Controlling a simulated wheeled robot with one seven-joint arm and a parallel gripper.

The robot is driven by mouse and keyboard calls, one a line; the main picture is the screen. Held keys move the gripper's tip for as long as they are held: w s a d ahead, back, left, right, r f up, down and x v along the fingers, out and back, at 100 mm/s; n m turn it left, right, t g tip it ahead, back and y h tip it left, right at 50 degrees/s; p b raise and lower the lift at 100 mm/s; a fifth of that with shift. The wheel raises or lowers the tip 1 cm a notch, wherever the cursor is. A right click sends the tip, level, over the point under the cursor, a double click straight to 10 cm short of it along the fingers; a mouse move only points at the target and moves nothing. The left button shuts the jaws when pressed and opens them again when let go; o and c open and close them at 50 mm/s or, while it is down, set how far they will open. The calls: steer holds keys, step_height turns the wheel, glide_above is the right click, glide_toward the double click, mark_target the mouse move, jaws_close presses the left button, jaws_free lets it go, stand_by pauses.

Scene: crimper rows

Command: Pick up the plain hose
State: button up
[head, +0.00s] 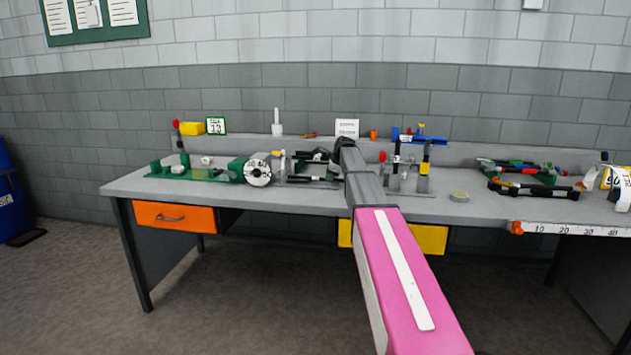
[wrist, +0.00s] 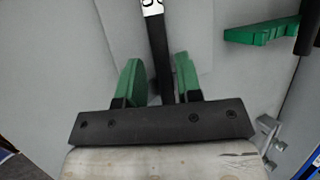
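In the wrist view, my gripper (wrist: 157,72) has its two green-padded fingers apart. A straight black bar or hose (wrist: 157,45) runs between them, with a white label bearing dark marks at its upper end. Narrow gaps show on both sides, so the fingers do not look closed on it. In the head view, my gripper (head: 343,148) is a dark shape above the middle of the bench, partly hidden by my arm. Black hose-like pieces (head: 312,179) lie just left of it. I cannot tell which piece is the plain hose.
The grey bench (head: 470,212) holds a green fixture with a round dial (head: 258,171) at left and a blue-and-yellow tool stand (head: 424,160) right of my arm. Dark rods (head: 533,190) lie at right.

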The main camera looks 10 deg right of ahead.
steer(key=shift+x, duration=1.1)
jaws_close()
